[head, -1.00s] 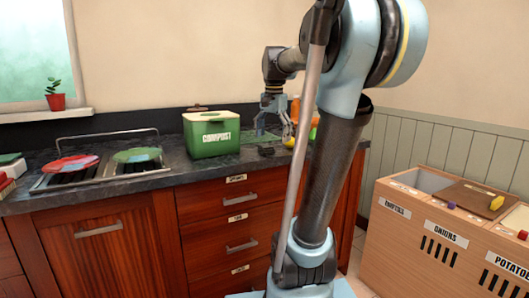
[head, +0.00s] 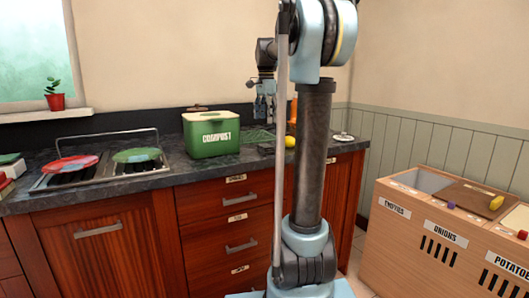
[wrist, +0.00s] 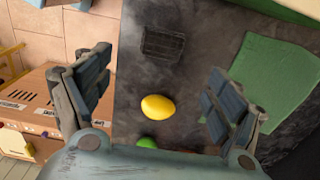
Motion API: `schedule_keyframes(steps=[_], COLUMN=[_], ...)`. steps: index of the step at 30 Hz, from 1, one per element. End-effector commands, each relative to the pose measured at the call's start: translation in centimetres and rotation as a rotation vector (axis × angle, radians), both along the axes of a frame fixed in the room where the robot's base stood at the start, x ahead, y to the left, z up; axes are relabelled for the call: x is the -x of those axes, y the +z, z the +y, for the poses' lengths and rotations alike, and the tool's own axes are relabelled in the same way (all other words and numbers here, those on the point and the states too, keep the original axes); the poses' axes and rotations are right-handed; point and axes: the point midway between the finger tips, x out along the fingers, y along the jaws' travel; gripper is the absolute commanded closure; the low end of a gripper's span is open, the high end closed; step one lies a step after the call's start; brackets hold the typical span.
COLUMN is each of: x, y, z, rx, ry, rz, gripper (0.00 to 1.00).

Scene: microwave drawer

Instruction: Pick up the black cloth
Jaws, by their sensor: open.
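A dark, ribbed rectangular piece (wrist: 162,44), which looks like the black cloth, lies flat on the dark countertop in the upper middle of the wrist view. In the head view a small dark patch (head: 265,150) near the counter's front edge seems to be the same thing, but it is hard to make out against the counter. My gripper (head: 265,106) points down above the counter, clear of it. In the wrist view its two fingers (wrist: 158,95) are spread wide with nothing between them; a yellow lemon (wrist: 162,107) lies on the counter below.
A green mat (wrist: 270,85) lies right of the lemon in the wrist view. A green thing (wrist: 147,143) is partly hidden by my gripper. The green compost bin (head: 211,135) stands left of my gripper. Wooden bins (head: 430,225) stand at the right.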

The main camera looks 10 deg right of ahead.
Motion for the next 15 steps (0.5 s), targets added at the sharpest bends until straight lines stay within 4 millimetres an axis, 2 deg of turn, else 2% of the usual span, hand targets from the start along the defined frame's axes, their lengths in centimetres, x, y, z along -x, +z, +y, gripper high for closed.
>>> schedule_keyframes(steps=[3,9,15], x=[0.0,0.0,0.0], y=[-2.2,-5.4,-7.0], z=[0.0,0.0,0.0], rx=[0.0,0.0,0.0], ry=[0.001,0.001,0.001], rz=[0.0,0.0,0.0], gripper=[0.14,0.14,0.14])
